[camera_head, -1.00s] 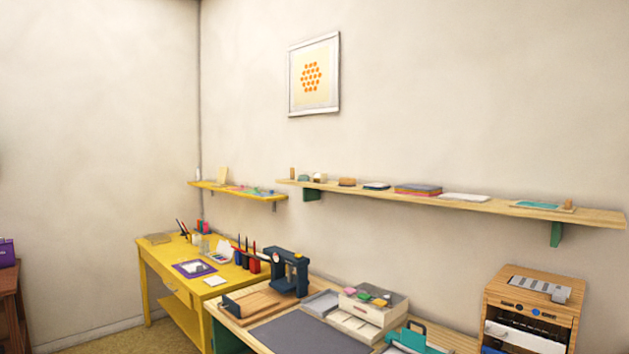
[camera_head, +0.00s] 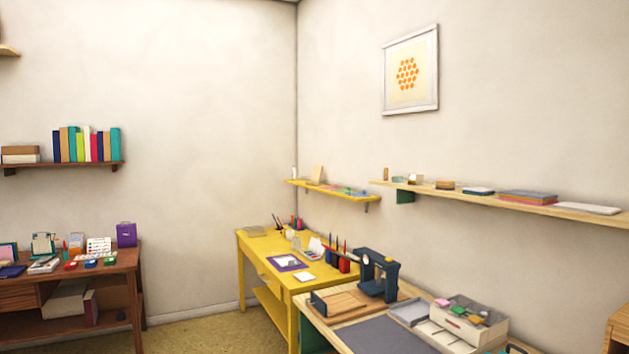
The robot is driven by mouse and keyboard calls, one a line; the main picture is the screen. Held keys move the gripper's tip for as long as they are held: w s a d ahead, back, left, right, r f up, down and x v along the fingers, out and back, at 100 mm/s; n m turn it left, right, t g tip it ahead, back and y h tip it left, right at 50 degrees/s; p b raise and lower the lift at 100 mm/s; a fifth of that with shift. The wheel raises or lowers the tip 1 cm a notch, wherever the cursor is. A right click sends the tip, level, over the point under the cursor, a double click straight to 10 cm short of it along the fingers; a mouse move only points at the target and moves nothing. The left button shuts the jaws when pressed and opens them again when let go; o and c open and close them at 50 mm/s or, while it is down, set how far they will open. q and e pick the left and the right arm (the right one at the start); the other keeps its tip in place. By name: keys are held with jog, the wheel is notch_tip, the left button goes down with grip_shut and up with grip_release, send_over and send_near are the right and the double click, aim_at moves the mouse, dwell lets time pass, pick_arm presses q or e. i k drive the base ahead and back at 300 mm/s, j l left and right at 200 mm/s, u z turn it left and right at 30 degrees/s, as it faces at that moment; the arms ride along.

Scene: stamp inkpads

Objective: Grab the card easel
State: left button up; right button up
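A small teal-framed stand holding a pale card (camera_head: 43,244) is upright on the dark brown desk (camera_head: 125,262) at the left. It looks like a card easel, but it is too small to be certain. A white board with coloured spots (camera_head: 98,246) also stands on that desk, right of the stand. Neither of my grippers shows in the head view.
A purple box (camera_head: 126,234) and coloured inkpads are on the brown desk. A bookshelf (camera_head: 60,169) hangs above it. A yellow table (camera_head: 255,247) stands in the corner, and a wooden workbench (camera_head: 328,333) is at front right. Open floor (camera_head: 200,337) lies between desk and yellow table.

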aim_at(317, 169)
jog(key=u, duration=0.95)
jog(key=i+u, duration=0.1)
jog(key=i, duration=4.8)
jog(key=i+z, duration=0.35)
jog(key=i+j+z, duration=0.15)
jog(key=z, duration=0.15)
jog(key=i+j+z, duration=0.35)
jog(key=l, duration=0.1)
